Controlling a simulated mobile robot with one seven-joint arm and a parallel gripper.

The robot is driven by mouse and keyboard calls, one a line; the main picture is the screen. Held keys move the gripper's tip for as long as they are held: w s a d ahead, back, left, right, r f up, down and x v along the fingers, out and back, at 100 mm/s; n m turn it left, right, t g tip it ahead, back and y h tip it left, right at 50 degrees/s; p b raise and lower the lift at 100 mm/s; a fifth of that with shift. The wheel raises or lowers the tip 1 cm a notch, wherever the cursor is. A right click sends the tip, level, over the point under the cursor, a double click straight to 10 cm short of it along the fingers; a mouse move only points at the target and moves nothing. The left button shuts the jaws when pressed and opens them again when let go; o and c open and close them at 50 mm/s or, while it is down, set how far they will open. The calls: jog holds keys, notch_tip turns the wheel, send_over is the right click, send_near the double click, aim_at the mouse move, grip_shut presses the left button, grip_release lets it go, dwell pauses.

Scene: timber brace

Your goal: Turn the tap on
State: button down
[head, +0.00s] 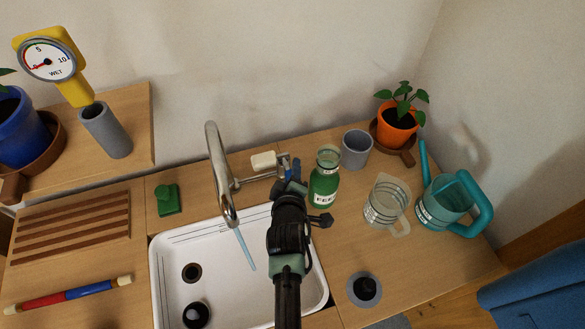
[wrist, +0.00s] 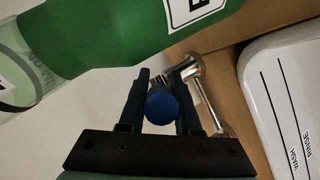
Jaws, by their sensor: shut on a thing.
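The silver tap (head: 217,170) stands behind the white sink (head: 228,292), its tall spout curving over the basin. A thin blue stream of water (head: 246,250) runs from the spout into the basin. My gripper (head: 290,184) is at the right side of the tap, over its handle. In the wrist view, the blue-capped tap handle (wrist: 162,106) sits between the two fingers of my gripper (wrist: 163,92), which is shut on it. The handle's metal base is partly hidden by a finger. In the head view my gripper hides most of the handle.
A green bottle (head: 324,180) stands close to the right of my gripper. A grey cup (head: 356,149), a clear jug (head: 386,205), a teal watering can (head: 444,203) and a potted plant (head: 398,122) are further right. A green object (head: 167,201) lies left of the tap.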

jog(key=c, duration=0.6)
grip_release()
jog(key=shift+s, duration=0.1)
jog(key=v, duration=1.2)
jog(key=shift+s+r+p, duration=0.2)
jog(key=shift+s+p, duration=0.1)
jog(key=shift+p, duration=0.15)
